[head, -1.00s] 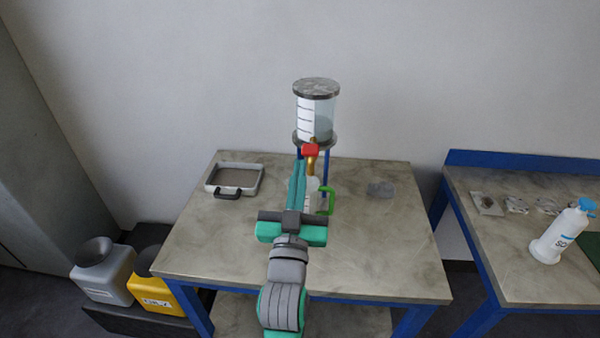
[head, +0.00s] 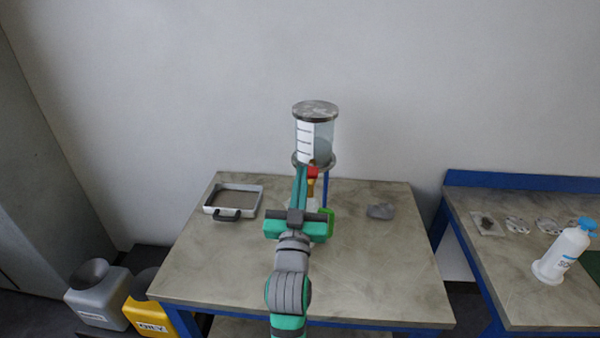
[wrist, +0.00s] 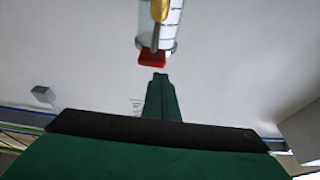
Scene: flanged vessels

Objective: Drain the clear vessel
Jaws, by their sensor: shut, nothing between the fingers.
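The clear vessel (head: 323,143) is a glass cylinder with grey flanges and a white marked strip, standing on blue legs behind the table's middle. A brass valve (head: 312,188) with a red handle (head: 313,171) hangs below it. In the wrist view the red handle (wrist: 152,59) is just beyond my fingertips, with a small gap in the picture. My gripper (head: 301,168) is shut and empty, its fingers pointing up toward the vessel's lower flange. A jug with a green handle (head: 330,222) stands below the valve, mostly hidden by my gripper.
A grey canister (head: 97,297) and a yellow one (head: 147,313) are at lower left. A white bottle (head: 561,255) stands on the right bench. The table's right front is clear.

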